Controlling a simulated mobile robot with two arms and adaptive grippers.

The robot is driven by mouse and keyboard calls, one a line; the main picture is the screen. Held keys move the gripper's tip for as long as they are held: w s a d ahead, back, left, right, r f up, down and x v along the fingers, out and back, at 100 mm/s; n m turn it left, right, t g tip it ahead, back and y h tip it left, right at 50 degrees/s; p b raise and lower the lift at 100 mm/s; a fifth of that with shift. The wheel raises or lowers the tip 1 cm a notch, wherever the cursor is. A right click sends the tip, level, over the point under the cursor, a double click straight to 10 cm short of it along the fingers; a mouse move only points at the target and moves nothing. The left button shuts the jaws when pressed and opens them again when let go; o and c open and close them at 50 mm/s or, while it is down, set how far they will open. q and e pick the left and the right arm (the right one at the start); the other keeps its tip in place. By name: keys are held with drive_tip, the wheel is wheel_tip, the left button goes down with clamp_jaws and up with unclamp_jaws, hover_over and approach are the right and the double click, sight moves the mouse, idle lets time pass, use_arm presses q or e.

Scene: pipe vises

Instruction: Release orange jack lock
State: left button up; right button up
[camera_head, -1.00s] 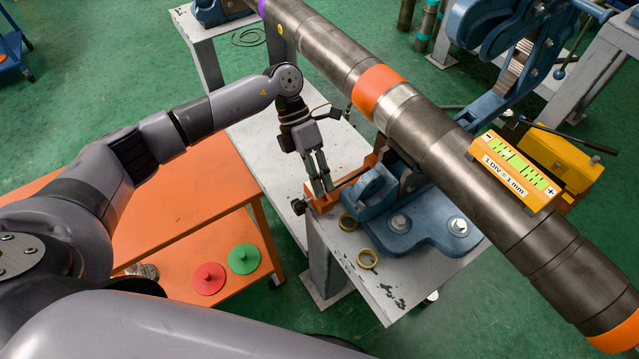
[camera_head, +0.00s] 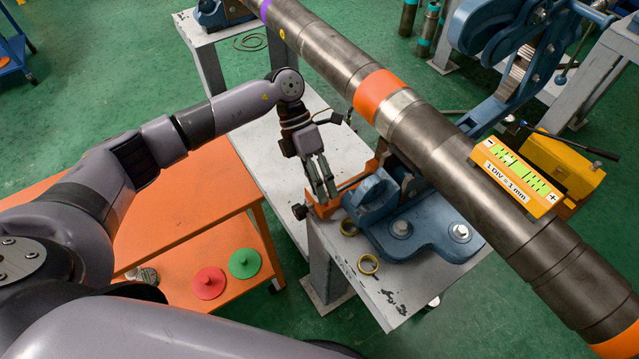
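The orange jack (camera_head: 322,209) sits on the grey table beside the blue vise (camera_head: 385,203), with a black knob (camera_head: 299,211) at its left end. A dark rod runs from it toward the vise. My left gripper (camera_head: 326,197) points down, its fingertips at or just above the top of the jack. A narrow gap seems to show between the fingers, but whether they grip any part of the lock is too small to tell. The lock is partly hidden behind the fingers. My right gripper is not in view.
A long steel pipe (camera_head: 440,141) crosses above the vise, with a yellow level (camera_head: 515,178) on it. Brass rings (camera_head: 368,264) lie near the table's front edge. An orange cart (camera_head: 185,245) with red (camera_head: 208,283) and green (camera_head: 244,262) discs stands at left.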

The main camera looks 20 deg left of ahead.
use_arm(q)
drive_tip(key=v, duration=1.2)
